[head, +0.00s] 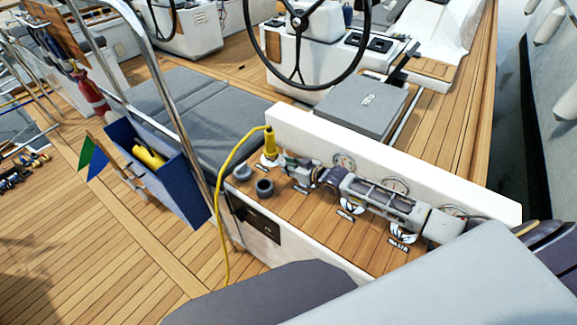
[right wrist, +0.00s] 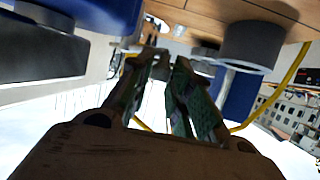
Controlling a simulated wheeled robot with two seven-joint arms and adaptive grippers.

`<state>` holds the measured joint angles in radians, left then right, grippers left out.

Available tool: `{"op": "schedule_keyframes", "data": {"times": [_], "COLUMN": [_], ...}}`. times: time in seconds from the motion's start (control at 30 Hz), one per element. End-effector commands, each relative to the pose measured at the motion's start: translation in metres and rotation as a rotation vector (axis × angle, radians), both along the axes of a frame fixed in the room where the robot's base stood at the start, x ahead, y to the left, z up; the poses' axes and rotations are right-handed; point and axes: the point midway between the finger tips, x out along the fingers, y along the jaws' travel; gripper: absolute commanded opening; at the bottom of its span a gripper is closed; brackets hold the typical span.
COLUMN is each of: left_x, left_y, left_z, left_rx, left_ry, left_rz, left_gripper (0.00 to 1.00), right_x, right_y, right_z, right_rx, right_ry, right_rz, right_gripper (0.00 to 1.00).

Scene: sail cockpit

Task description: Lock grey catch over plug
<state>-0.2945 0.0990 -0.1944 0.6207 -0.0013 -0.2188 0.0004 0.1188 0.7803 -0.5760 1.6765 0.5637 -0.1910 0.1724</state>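A yellow plug (head: 269,139) with a yellow cable (head: 222,190) stands upright in a pale socket (head: 269,160) on the wooden console top. I cannot make out the grey catch apart from the socket parts. My right gripper (head: 286,163) is low over the console, just right of the plug's base. In the right wrist view its fingers (right wrist: 167,62) lean together with a narrow gap at the tips. Nothing clear shows between them, and whether they are fully shut is unclear. The cable also shows in the right wrist view (right wrist: 272,95). My left gripper is not in view.
Two grey round fittings, one behind (head: 243,172) and one in front (head: 264,188), stand left of the gripper. A white wall (head: 400,162) with gauges runs behind my right arm. A steel rail (head: 180,95) and blue pocket (head: 165,175) stand left. Labels mark the console top.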

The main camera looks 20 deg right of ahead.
Motion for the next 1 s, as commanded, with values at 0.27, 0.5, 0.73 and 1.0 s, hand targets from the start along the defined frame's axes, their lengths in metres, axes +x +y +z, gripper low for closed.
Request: {"op": "schedule_keyframes", "data": {"times": [0.27, 0.5, 0.73, 1.0], "left_x": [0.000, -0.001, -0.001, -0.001], "left_y": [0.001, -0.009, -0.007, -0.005], "left_z": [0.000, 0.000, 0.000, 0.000], "left_rx": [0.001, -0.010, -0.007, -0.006], "left_ry": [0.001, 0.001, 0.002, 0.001], "left_rz": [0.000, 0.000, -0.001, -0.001], "left_gripper": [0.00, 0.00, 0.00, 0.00], "right_x": [0.000, -0.001, -0.007, -0.022], "right_y": [0.000, 0.000, -0.003, -0.010], "right_z": [0.000, 0.001, 0.003, 0.010], "right_rx": [0.000, 0.001, 0.001, 0.002], "right_ry": [-0.001, -0.002, 0.000, 0.000], "right_rz": [0.000, 0.001, 0.000, 0.001], "right_gripper": [0.39, 0.39, 0.39, 0.39]}}
